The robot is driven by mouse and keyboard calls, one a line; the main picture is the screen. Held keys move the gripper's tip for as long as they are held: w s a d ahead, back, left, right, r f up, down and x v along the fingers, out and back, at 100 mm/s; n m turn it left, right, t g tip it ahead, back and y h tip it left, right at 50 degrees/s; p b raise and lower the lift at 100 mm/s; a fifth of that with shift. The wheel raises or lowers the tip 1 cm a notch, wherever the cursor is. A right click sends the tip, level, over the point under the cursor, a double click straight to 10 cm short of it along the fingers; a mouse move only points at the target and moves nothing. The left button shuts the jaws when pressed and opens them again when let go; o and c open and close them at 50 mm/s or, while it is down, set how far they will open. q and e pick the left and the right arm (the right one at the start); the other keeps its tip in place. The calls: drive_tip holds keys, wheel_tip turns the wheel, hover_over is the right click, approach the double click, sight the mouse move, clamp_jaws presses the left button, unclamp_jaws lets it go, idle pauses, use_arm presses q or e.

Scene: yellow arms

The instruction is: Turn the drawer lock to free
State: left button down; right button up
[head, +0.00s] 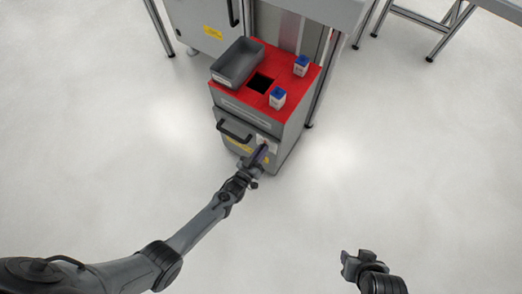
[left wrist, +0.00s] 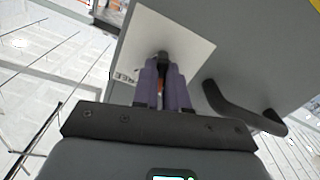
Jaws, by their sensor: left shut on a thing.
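The drawer lock (left wrist: 162,60) shows in the left wrist view as a small dark knob in front of a white label plate (left wrist: 190,38) on the grey drawer front. The label carries partly hidden lettering. My left gripper (left wrist: 162,75) has its purple fingers shut on the lock, and they hide most of it. In the head view my left gripper (head: 261,153) reaches the right part of the drawer front, at the white plate. The lock's turn position cannot be told. My right gripper (head: 357,262) is at the lower right, away from the cabinet; its finger opening is unclear.
The drawer's black handle (head: 234,131) sticks out left of the lock; it also shows in the left wrist view (left wrist: 240,110). The red cabinet top (head: 232,97) holds a grey tray (head: 238,64) and two white-and-blue boxes (head: 277,98) (head: 301,66). The floor in front is clear.

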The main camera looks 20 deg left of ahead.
use_arm(q)
drive_tip(key=shift+s+f+m, duration=0.1)
drive_tip(key=shift+f+m, duration=0.1)
drive_tip(key=shift+m, duration=2.8)
drive_tip(key=shift+f+m, duration=0.15)
drive_tip(key=shift+m, duration=2.85)
drive_tip(key=c, duration=1.6)
unclamp_jaws()
drive_tip(key=o, duration=0.4)
drive_tip(key=shift+r, duration=0.2)
drive_tip(key=shift+o, duration=0.2)
drive_tip(key=shift+p, duration=0.35)
